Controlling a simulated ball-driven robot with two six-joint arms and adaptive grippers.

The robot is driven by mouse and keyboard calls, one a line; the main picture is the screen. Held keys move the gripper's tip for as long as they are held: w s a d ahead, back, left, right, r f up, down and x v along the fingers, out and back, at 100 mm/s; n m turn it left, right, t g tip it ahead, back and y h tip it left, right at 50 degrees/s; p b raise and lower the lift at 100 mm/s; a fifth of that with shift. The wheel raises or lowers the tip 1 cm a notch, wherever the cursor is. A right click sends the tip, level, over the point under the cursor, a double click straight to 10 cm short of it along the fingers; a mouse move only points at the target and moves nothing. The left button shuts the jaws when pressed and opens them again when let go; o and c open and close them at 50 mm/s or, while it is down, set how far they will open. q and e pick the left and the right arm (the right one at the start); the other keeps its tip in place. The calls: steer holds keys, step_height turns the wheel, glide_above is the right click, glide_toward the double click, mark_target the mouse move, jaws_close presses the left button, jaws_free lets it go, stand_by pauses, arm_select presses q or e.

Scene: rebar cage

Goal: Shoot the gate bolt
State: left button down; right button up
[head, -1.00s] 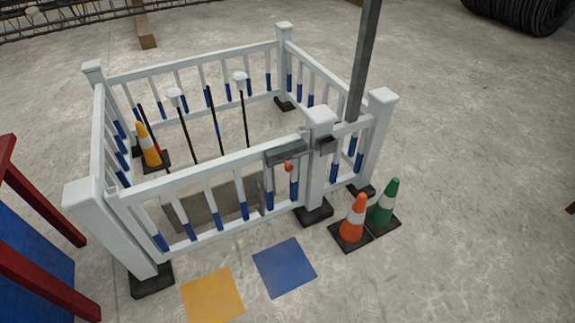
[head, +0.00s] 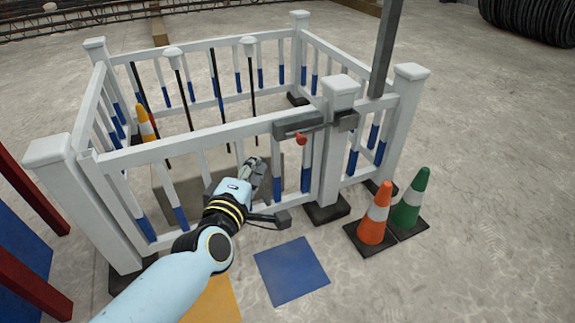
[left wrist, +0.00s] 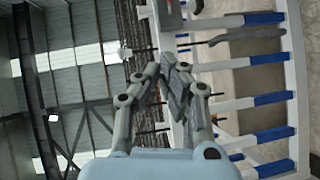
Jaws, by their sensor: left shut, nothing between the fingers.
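The white gate (head: 220,133) stands in line with its white post (head: 338,95). The grey bolt housing (head: 297,124) sits on the gate's top rail, with a red knob (head: 301,139) hanging at its lower edge. A dark grey keeper (head: 346,121) is on the post. I cannot tell whether the bar reaches into the keeper. My left gripper (head: 257,166) is shut and empty in front of the gate bars, below and left of the knob, apart from it. In the left wrist view its fingertips (left wrist: 174,73) meet, and the bolt housing (left wrist: 170,18) shows at the top edge. My right gripper is out of view.
An orange cone (head: 375,215) and a green cone (head: 411,200) stand right of the post. A blue floor tile (head: 291,270) and a yellow tile (head: 215,302) lie before the gate. A grey upright pole (head: 386,50) rises behind.

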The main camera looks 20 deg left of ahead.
arm_select(q)
steer(key=shift+w+d+f+b, duration=0.15)
steer(key=shift+w+f+b, duration=0.25)
steer(key=shift+f+b, duration=0.15)
steer(key=shift+w+d+f+b, duration=0.15)
steer(key=shift+w+f+b, duration=0.25)
steer(key=shift+f+b, duration=0.1)
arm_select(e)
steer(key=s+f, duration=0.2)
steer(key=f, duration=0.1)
arm_select(q)
steer(key=b, duration=0.1)
glide_toward(292, 133)
steer(key=w+a, duration=0.1)
steer(key=a, duration=0.2)
steer(key=shift+w+d+f+b, duration=0.2)
steer(key=shift+w+d+b, duration=0.15)
steer(key=shift+w, duration=0.2)
steer(key=shift+w+d+f+b, duration=0.2)
steer(key=shift+w+d, duration=0.2)
steer(key=shift+w, duration=0.15)
steer(key=shift+w+d, duration=0.45)
steer(key=shift+w, duration=0.1)
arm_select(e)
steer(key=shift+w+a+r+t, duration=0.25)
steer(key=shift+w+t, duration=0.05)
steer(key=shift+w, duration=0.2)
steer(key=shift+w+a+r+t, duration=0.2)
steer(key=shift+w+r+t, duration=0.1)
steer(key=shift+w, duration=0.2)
